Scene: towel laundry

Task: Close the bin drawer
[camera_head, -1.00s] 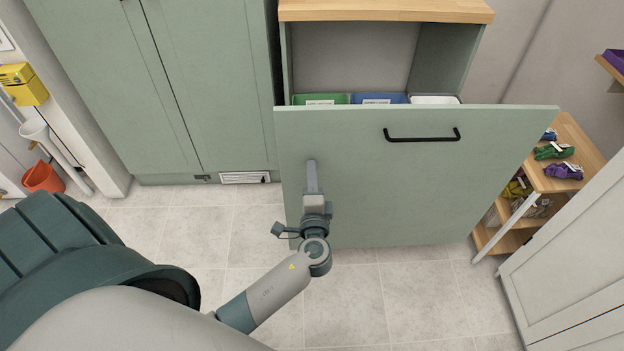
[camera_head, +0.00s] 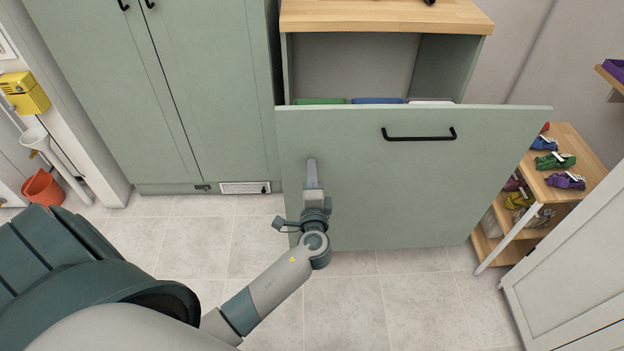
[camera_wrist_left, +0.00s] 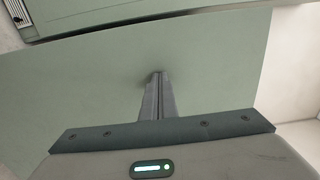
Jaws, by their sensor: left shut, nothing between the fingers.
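The bin drawer (camera_head: 440,190) has a pale green front with a black bar handle (camera_head: 419,135). It stands pulled out of its cabinet. The tops of a green bin (camera_head: 320,101), a blue bin (camera_head: 377,100) and a white bin (camera_head: 431,101) show behind the front. My left gripper (camera_head: 311,162) is shut and empty, its fingertips at the left part of the drawer front, below and left of the handle. In the left wrist view the shut fingers (camera_wrist_left: 158,76) point at the green panel and seem to touch it. My right gripper is not in view.
A tall green cabinet (camera_head: 140,90) stands left of the drawer. A wooden shelf unit (camera_head: 575,185) with colored bundles stands at the right, near a white panel (camera_head: 570,270). An orange bucket (camera_head: 42,187) is at far left. The tiled floor (camera_head: 400,300) in front is clear.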

